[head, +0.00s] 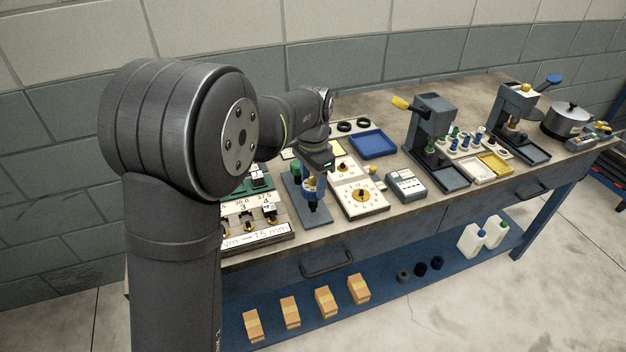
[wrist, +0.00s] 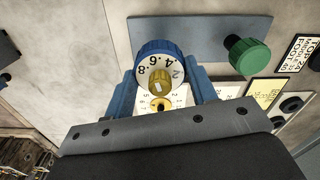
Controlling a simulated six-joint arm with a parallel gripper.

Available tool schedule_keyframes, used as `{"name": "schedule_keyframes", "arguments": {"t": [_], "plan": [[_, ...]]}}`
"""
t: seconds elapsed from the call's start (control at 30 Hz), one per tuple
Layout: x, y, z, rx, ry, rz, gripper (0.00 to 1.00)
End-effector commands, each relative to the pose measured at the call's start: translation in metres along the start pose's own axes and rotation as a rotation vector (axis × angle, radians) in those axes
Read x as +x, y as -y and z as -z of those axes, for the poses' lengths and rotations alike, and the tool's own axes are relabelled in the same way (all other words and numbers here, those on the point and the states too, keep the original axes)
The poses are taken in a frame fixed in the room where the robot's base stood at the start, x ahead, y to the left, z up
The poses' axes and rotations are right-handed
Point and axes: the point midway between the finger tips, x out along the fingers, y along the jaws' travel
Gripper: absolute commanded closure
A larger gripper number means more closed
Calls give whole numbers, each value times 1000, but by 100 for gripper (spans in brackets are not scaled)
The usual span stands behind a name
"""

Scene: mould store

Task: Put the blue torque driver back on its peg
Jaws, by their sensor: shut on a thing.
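The blue torque driver (wrist: 152,49) has a blue rim, a white numbered dial and a brass knob on top. In the wrist view it sits between the two blue fingers of my gripper (wrist: 163,85), which is shut on it. In the head view the driver (head: 312,195) hangs roughly upright below my gripper (head: 313,180), over or near a blue-grey plate (head: 322,217). Its lower end is small there, and I cannot tell whether it touches the plate. A green-topped driver (wrist: 248,55) stands on the plate (wrist: 190,32); the peg is not clearly visible.
A white dial board (head: 375,205) and a grey meter box (head: 405,187) stand right of the plate. A labelled rack (head: 262,236) is on its left. A blue tray (head: 373,145) lies behind. Presses stand farther right. The bench's front edge is close.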

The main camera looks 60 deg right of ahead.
Motion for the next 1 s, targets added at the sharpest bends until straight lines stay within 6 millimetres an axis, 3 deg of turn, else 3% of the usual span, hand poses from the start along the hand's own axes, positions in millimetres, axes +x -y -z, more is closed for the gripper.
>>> {"name": "schedule_keyframes", "arguments": {"t": [1.0], "plan": [[18,0,0,0,0,0,76]]}}
